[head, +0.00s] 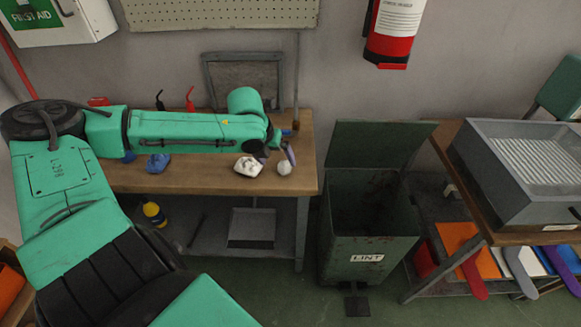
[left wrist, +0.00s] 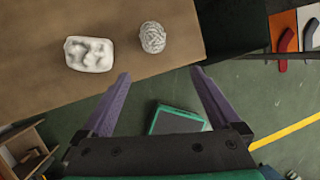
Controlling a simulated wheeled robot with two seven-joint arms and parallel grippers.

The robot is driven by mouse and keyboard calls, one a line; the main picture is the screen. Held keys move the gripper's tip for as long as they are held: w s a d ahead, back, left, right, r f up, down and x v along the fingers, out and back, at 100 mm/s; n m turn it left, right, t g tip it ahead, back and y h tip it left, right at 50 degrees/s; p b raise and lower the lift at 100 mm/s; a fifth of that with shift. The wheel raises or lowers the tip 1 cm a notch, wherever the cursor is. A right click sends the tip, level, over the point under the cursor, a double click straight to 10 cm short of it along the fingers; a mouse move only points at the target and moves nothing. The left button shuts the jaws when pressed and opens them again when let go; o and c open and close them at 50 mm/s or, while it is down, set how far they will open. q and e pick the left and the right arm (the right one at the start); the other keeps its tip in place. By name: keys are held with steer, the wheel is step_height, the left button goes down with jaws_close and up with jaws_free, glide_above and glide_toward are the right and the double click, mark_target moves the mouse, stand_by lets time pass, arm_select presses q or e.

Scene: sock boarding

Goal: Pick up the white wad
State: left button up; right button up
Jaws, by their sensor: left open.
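The white wad (head: 284,168) is a small crumpled ball on the wooden table, near its front right corner. It also shows in the left wrist view (left wrist: 152,37), beyond my fingertips. My left gripper (head: 277,153) reaches in from the left above the table. In the left wrist view my left gripper (left wrist: 160,73) has its two purple fingers spread apart, with nothing between them. The wad lies ahead of the gap, apart from both fingers. My right gripper is not in view.
A lumpy white tray-like piece (head: 249,167) lies just left of the wad. The wooden table (head: 225,182) ends close in front of it. A dark green LINT bin (head: 367,245), lid raised, stands to the right. A blue item (head: 158,163) lies further left.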

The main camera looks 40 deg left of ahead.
mark_target(284, 162)
arm_select(q)
step_height(284, 162, up, 5)
steer(key=a+m, duration=0.1)
steer(key=m, duration=0.2)
steer(key=shift+y, duration=0.4)
steer(key=b+x, duration=0.1)
steer(key=x, duration=0.2)
steer(key=b+x, duration=0.1)
steer(key=x, duration=0.5)
steer(key=shift+w+a+b, duration=0.15)
steer(key=shift+w+b, duration=0.25)
steer(key=b+x, duration=0.1)
steer(key=x, duration=0.4)
steer(key=shift+w+f, duration=0.2)
steer(key=shift+w, duration=0.1)
steer(key=shift+c, duration=1)
steer(key=c, duration=1.2)
